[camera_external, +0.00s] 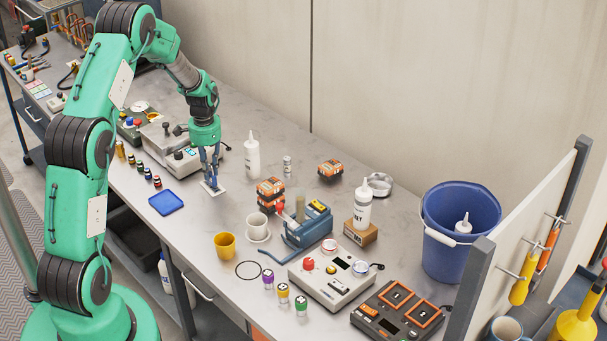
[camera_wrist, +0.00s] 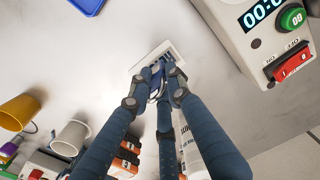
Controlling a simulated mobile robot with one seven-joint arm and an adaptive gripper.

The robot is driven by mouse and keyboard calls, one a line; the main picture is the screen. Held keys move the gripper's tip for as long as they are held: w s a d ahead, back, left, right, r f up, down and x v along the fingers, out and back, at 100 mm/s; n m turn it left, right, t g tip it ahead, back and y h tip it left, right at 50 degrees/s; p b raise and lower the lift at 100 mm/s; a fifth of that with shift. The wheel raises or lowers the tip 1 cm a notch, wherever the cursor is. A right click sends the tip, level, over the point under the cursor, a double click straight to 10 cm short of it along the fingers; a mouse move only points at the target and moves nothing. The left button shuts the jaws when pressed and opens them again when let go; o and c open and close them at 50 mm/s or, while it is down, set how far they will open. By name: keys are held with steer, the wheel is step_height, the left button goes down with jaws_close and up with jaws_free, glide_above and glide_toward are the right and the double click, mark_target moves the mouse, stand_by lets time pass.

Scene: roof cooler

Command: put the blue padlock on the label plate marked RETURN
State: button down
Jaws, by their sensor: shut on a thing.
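My gripper (camera_external: 213,182) points down over the worktop, its fingers closed together just above a small white plate (camera_external: 221,188). In the wrist view my gripper (camera_wrist: 161,75) is shut on a small dark blue thing, the blue padlock (camera_wrist: 155,92), mostly hidden between the fingers. The white label plate (camera_wrist: 146,60) lies flat beneath the fingertips, with dark marks partly covered by them. Its lettering cannot be read. I cannot tell whether the padlock touches the plate.
A grey box with a timer display (camera_wrist: 236,24) stands close by at the right of the wrist view. A blue tray (camera_external: 167,202), a white bottle (camera_external: 252,158), orange-black boxes (camera_external: 270,188), a white cup (camera_external: 257,226) and a yellow cup (camera_external: 225,244) surround the spot. Bare worktop lies around the plate.

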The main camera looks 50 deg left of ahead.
steer(key=shift+f, duration=0.35)
steer(key=shift+f, duration=0.1)
steer(key=c, duration=1.6)
jaws_free()
step_height(320, 180, up, 12)
steer(key=shift+r+p, duration=0.1)
steer(key=shift+p, duration=0.4)
